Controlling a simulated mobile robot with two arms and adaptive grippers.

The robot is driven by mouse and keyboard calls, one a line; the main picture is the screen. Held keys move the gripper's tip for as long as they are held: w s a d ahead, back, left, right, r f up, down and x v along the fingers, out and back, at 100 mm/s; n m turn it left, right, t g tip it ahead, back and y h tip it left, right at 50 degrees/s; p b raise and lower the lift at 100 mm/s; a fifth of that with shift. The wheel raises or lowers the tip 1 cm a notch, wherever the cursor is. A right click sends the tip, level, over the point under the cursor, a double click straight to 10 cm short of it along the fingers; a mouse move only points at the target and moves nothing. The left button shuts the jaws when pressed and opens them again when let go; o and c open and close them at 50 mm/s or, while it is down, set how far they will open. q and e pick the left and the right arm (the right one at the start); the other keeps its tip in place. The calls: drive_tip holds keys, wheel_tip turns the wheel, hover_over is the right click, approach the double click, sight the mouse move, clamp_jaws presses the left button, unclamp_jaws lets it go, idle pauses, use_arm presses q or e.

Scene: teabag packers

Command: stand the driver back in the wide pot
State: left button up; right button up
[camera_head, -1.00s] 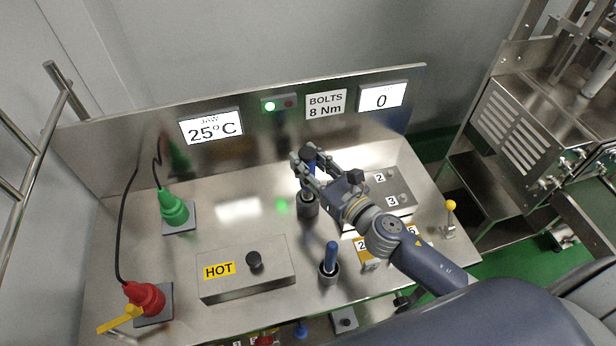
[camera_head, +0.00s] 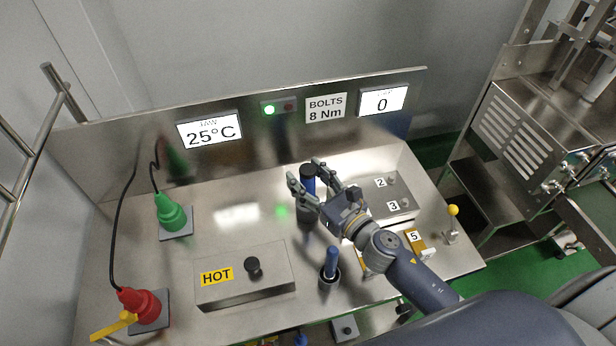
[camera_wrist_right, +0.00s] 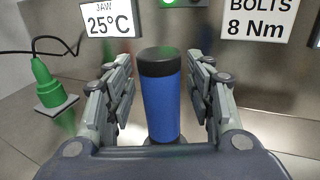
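The driver (camera_head: 308,186), a thick blue handle with a black cap, stands about upright in a dark pot (camera_head: 304,218) at the back middle of the bench. My right gripper (camera_head: 305,172) is open around the handle, one finger on each side. In the right wrist view, the driver (camera_wrist_right: 161,105) stands between the fingers with a gap on both sides. Its lower end is hidden by the pot and my gripper. A second, thinner blue driver (camera_head: 332,262) stands in another dark pot (camera_head: 329,280) nearer the front. My left gripper is out of view.
A steel box marked HOT (camera_head: 245,278) with a black knob is front left. A green plug (camera_head: 171,212) and a red plug (camera_head: 139,306) stand at the left. A numbered plate (camera_head: 402,207) lies right of my gripper. The back panel (camera_head: 250,145) carries displays reading 25°C and 0.

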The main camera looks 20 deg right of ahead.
drive_tip(key=shift+r, duration=0.25)
drive_tip(key=b+v, duration=0.4)
drive_tip(key=v, duration=0.8)
drive_tip(key=shift+s+f, duration=0.1)
drive_tip(key=shift+f, duration=0.05)
idle(0.3)
